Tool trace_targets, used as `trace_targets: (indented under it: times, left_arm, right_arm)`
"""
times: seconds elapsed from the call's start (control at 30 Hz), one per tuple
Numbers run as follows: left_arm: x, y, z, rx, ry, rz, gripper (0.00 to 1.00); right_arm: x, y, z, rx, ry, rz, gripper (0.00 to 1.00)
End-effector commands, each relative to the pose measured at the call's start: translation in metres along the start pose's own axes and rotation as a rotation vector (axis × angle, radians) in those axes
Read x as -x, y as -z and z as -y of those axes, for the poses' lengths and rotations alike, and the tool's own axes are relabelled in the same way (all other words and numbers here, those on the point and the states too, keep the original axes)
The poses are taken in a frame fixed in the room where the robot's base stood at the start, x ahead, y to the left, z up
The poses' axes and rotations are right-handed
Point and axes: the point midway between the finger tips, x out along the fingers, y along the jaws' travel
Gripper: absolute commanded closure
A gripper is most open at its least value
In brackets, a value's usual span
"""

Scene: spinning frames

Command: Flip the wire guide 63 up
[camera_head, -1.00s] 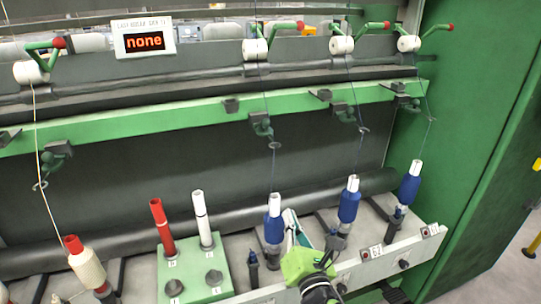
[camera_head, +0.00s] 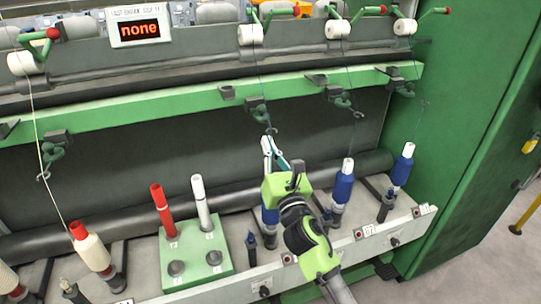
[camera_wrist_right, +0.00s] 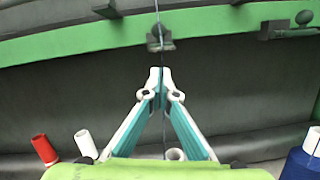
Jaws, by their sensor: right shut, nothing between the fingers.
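A dark green wire guide (camera_head: 260,113) hangs below the green rail, with its ring low on a thin thread, above a blue bobbin (camera_head: 270,216). No number on it can be read, so I cannot tell for sure that it is guide 63. My right gripper (camera_head: 267,140) is shut and empty, its fingertips pointing up just under that ring. In the right wrist view the fingertips (camera_wrist_right: 159,73) meet in front of the thread, below a dark bracket (camera_wrist_right: 159,40) on the rail. Whether they touch the ring cannot be told. The gripper partly hides the blue bobbin. My left gripper is not in view.
Similar guides hang at right (camera_head: 342,98) and at left (camera_head: 52,152). Blue bobbins (camera_head: 343,185) stand at right. A green block (camera_head: 205,248) holds a red tube (camera_head: 162,208) and a white tube (camera_head: 200,200). A green cabinet wall (camera_head: 480,110) bounds the right side.

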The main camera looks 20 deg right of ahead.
Motion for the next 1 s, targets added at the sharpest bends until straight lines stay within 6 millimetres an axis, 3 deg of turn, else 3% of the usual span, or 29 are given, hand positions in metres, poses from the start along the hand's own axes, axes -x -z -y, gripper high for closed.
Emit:
trace_targets:
  times: [0.03,0.2,0.63,1.0]
  left_arm:
    - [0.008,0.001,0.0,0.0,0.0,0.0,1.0]
    - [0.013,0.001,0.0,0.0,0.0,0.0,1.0]
    - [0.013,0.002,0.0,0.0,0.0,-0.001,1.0]
    - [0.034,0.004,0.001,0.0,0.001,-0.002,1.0]
  right_arm:
    - [-0.002,-0.01,-0.001,0.001,-0.001,0.0,1.0]
    - [-0.004,-0.018,-0.001,0.0,-0.001,0.0,1.0]
    - [-0.004,-0.019,0.0,0.0,0.0,-0.002,1.0]
    - [-0.013,-0.025,-0.001,0.002,0.01,-0.051,1.0]
